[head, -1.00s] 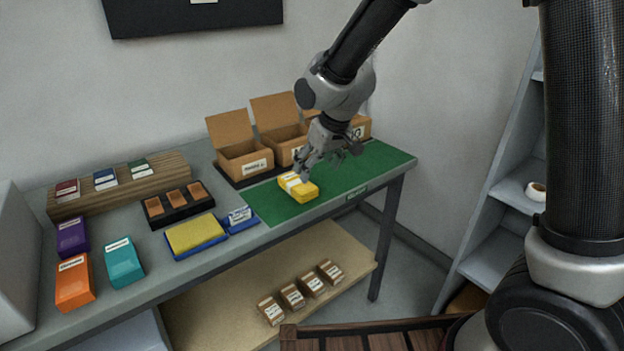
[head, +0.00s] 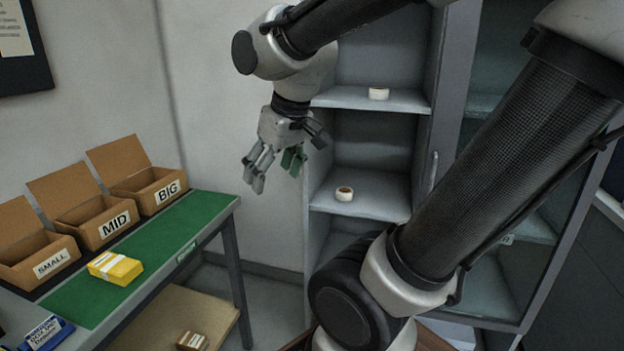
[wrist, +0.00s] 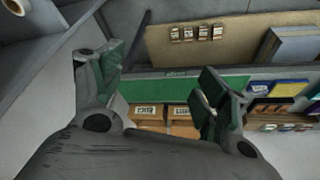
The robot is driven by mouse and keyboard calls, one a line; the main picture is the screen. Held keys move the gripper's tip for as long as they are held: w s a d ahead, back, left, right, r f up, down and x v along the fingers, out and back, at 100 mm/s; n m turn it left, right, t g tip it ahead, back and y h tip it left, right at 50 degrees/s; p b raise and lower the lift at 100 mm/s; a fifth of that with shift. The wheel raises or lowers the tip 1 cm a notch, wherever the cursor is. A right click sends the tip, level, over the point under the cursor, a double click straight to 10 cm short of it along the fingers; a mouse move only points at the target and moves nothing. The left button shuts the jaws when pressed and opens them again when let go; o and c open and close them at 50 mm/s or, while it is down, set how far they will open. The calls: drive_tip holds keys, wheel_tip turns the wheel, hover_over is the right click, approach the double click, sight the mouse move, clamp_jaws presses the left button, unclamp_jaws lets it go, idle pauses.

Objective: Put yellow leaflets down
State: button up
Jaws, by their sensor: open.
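The yellow leaflets (head: 115,268), a bundle with a white band, lie flat on the green mat (head: 169,232) in front of the boxes marked MID and SMALL. My gripper (head: 273,172) is open and empty. It hangs in the air to the right of the table end, apart from the leaflets. In the wrist view my gripper (wrist: 160,88) shows its fingers spread wide with nothing between them. The leaflets cannot be made out in the wrist view.
Open cardboard boxes marked SMALL (head: 44,262), MID (head: 108,232) and BIG (head: 158,194) stand along the mat's back edge. A shelf unit with tape rolls (head: 344,194) stands to the right. The mat right of the leaflets is clear.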

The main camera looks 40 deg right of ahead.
drive_tip(key=s+d+m, duration=0.1)
drive_tip(key=s+d, duration=0.2)
drive_tip(key=s, duration=0.4)
drive_tip(key=shift+s+d+m+h, duration=0.3)
drive_tip(key=shift+s+d, duration=0.1)
